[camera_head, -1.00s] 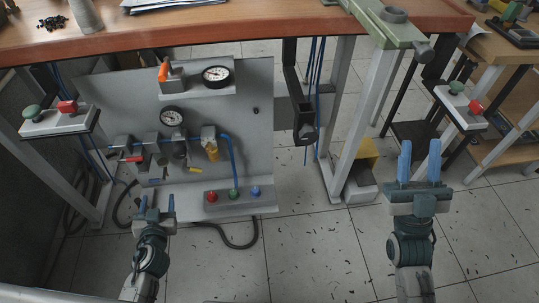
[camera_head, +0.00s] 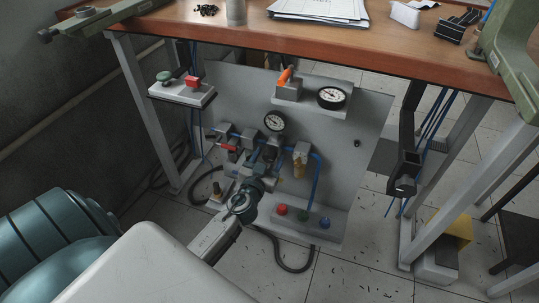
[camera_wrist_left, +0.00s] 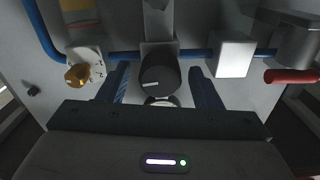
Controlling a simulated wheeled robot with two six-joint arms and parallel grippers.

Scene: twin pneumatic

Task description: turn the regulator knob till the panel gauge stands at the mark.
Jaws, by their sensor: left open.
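The round black regulator knob (camera_wrist_left: 160,75), with a short white line on its face, is in the middle of the left wrist view. My left gripper (camera_wrist_left: 160,88) is open, with one blue finger on each side of the knob and a visible gap to both. In the head view my left gripper (camera_head: 262,176) reaches up to the regulator and partly hides it. A round white gauge (camera_head: 274,121) is on the grey panel (camera_head: 345,175) above the regulator. Another gauge (camera_head: 331,97) stands on the panel's shelf. Their needles and any mark are too small to read. My right gripper is out of view.
Beside the regulator sit a red-handled valve (camera_head: 229,148) and a brass-coloured fitting (camera_head: 299,165) with blue tubing. The wooden tabletop (camera_head: 225,36) overhangs the panel. A two-button box (camera_head: 183,93) is at left.

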